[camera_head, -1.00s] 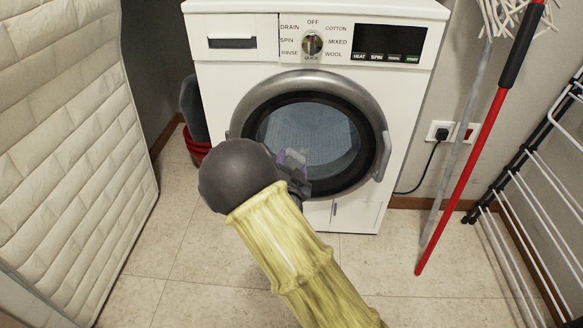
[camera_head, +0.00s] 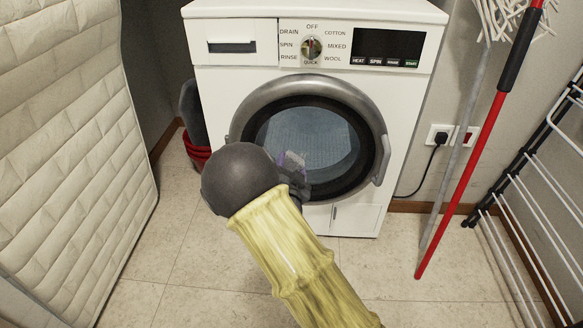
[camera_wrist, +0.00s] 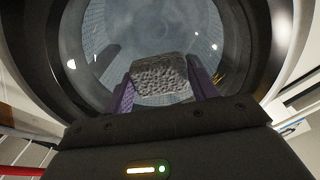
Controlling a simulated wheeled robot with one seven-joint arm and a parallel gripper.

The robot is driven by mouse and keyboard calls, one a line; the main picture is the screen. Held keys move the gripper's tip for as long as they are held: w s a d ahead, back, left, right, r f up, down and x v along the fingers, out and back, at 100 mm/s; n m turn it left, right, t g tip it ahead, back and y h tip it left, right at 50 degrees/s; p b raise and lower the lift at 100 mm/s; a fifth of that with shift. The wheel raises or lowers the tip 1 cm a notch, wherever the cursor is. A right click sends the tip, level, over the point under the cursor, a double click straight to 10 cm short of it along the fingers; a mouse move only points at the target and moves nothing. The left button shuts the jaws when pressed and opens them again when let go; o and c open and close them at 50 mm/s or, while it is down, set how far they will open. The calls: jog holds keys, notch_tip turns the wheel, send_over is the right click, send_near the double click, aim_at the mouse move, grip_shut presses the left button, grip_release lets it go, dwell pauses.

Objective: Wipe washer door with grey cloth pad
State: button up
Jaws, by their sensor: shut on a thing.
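The washer door (camera_head: 352,100) is round, with a silver rim, a black inner ring and a glass middle. It is shut on the front of the white washer (camera_head: 225,105). The door glass also fills the upper part of the wrist view (camera_wrist: 215,45). My gripper (camera_head: 295,160) is in front of the lower left of the door, mostly hidden behind my own arm in the head view. In the wrist view its purple fingers (camera_wrist: 160,88) are shut on the grey cloth pad (camera_wrist: 160,75). The pad lies over the glass area; I cannot tell whether it touches.
A quilted mattress (camera_head: 70,130) leans at left, with a red bucket (camera_head: 197,150) beside the washer. A red-handled pole (camera_head: 488,150), a mop and a drying rack (camera_head: 510,180) stand at right. Free tiled floor lies in front.

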aim_at(306, 156)
jog(key=shift+w, duration=0.65)
jog(key=shift+d, duration=0.1)
jog(key=shift+s+d+b, duration=0.2)
jog(key=shift+d+b, duration=0.2)
jog(key=shift+d, duration=1.55)
jog(key=shift+w, duration=0.15)
jog(key=shift+a+r, duration=0.1)
jog(key=shift+a, duration=1.95)
